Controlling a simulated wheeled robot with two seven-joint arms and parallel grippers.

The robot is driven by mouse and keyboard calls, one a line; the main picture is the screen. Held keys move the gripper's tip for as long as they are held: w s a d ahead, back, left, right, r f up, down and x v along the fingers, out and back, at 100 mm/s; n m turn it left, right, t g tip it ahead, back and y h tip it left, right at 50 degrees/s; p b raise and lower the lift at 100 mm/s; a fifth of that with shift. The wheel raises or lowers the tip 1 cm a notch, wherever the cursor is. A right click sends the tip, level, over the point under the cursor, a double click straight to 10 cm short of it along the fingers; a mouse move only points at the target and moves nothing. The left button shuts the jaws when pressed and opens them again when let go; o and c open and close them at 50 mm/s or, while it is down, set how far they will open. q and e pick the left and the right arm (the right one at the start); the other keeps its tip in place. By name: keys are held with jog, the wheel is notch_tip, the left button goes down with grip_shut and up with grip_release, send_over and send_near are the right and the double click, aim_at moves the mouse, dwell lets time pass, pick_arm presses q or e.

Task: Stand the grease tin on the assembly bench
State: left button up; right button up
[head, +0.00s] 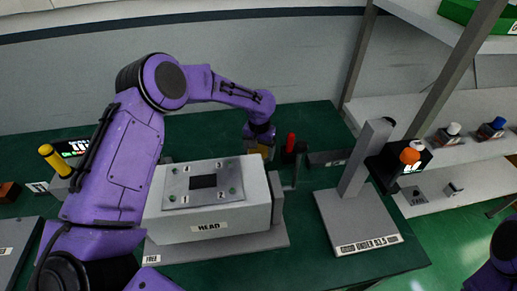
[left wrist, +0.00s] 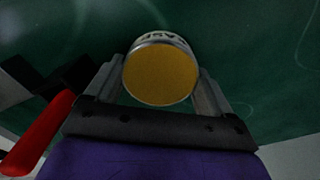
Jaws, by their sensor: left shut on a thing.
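The grease tin (left wrist: 160,75) shows in the left wrist view as a round, ochre-yellow face with a pale metal rim and partly readable lettering on its side. My left gripper (left wrist: 160,92) is shut on it, one finger on either side. In the head view my left gripper (head: 260,135) is behind the grey HEAD block, pointing down, and a small yellowish part of the tin (head: 264,152) shows below it. The assembly bench (head: 310,125) has a dark green top. I cannot tell whether the tin touches it. My right gripper is out of view.
The HEAD block (head: 210,222) stands close in front of the tin. A red-handled part (head: 291,143) is just to its right. A grey stand (head: 360,220) with an orange-topped gauge is farther right. Shelves (head: 465,145) hold small bottles. Some bare green bench lies behind.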

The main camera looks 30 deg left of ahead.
aim_at(259, 151)
pick_arm(q)
jog(key=shift+s, duration=0.1)
jog(key=o, duration=1.1)
jog(key=shift+f, duration=0.1)
jog(key=shift+r+b, duration=0.75)
jog(key=shift+r, duration=5.4)
